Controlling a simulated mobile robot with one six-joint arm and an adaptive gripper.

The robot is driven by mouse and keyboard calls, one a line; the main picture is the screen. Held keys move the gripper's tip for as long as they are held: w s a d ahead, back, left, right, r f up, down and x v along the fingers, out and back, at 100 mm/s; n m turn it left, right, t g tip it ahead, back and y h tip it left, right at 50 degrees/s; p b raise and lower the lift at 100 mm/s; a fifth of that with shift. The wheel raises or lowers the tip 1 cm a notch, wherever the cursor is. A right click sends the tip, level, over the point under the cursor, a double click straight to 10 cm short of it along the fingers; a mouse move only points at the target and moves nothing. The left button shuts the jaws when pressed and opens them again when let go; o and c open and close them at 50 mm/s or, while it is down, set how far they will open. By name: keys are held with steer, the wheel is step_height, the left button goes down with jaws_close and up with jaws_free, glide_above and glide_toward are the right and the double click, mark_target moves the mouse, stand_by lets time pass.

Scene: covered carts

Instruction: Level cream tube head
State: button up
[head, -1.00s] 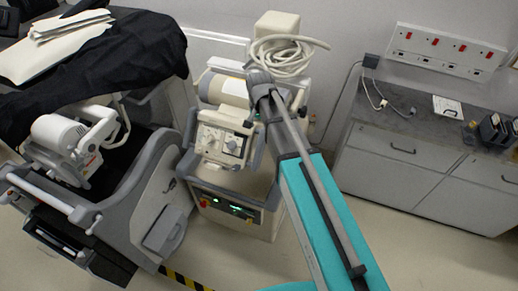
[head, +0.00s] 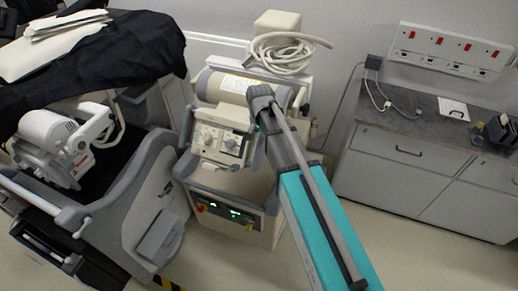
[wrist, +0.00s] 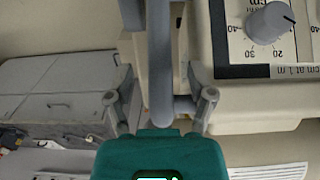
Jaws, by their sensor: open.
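The cream tube head (head: 232,88) sits on the middle cart, a cream cylinder above a control box (head: 220,145) with knobs. The cylinder slopes down to the right in the head view, and my arm covers part of its right side. In the wrist view the control box (wrist: 262,98) fills the upper right, with a dial and printed numbers. My gripper (wrist: 160,98) is open, its two grey fingers apart. A grey bar (wrist: 160,60) like a handle runs down between the fingers. I cannot tell whether it touches them. In the head view my fingers are hidden behind my arm.
Coiled pale cable (head: 285,52) lies above the tube head. A cart under a black cover (head: 90,65) stands close on the left. A grey counter with cupboards (head: 425,160) stands right. Some floor shows between counter and cart.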

mark_target(260, 142)
steer(key=shift+f+b, duration=1.6)
steer(key=shift+f, duration=0.25)
